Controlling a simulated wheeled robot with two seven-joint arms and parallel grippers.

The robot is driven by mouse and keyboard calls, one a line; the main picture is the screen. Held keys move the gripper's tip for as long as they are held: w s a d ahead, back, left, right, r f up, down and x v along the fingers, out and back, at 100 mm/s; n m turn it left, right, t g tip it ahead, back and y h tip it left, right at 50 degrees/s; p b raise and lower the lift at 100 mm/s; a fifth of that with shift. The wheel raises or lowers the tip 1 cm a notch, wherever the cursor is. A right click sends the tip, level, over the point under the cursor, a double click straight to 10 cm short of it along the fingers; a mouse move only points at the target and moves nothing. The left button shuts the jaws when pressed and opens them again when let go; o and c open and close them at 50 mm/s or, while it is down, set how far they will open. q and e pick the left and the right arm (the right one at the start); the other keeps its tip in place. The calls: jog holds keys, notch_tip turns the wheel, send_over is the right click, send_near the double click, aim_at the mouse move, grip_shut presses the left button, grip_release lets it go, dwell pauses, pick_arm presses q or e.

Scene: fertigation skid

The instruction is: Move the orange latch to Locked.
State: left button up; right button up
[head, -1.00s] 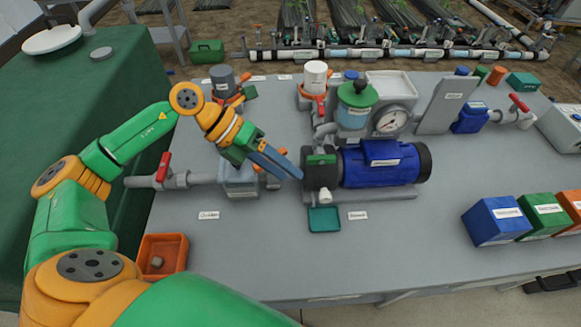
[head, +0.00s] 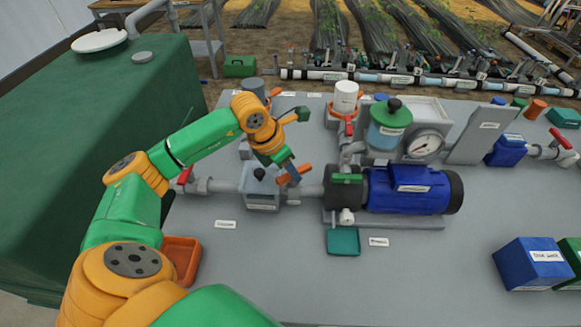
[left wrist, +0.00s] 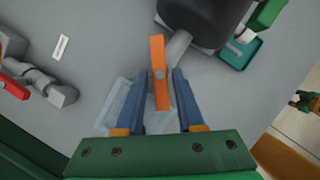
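The orange latch (head: 294,175) is a short bar beside the clear strainer box (head: 262,198), left of the blue pump. In the left wrist view the latch (left wrist: 158,65) lies lengthwise between my two blue fingers. My left gripper (head: 291,172) is at the latch, pointing down. In the left wrist view the gripper (left wrist: 159,78) is open, with a visible gap on both sides of the latch. Two small white labels, one at left (head: 226,224) and one at right (head: 378,241), lie on the table; their text is too small to read. My right gripper is not in view.
The blue pump (head: 408,190) stands close to the right of the latch. A red-handled valve (head: 185,176) is at left, and a teal tray (head: 343,242) lies in front. An orange bin (head: 181,260) is near my arm.

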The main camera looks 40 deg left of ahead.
pick_arm(q)
grip_shut()
jog(key=m+h+b, duration=0.1)
jog(key=m, duration=0.2)
jog(key=shift+w+a, duration=0.1)
jog(key=shift+a, duration=0.05)
jog(key=shift+w+a+m+g+h+b, duration=0.15)
jog(key=shift+m+g+h, duration=0.25)
jog(key=shift+m, duration=0.7)
jog(key=shift+d+m+g+h+b, duration=0.15)
jog(key=shift+m+g+h, duration=0.2)
jog(key=shift+m, duration=0.75)
jog(key=shift+a, duration=0.1)
jog(key=shift+o, duration=2)
grip_release()
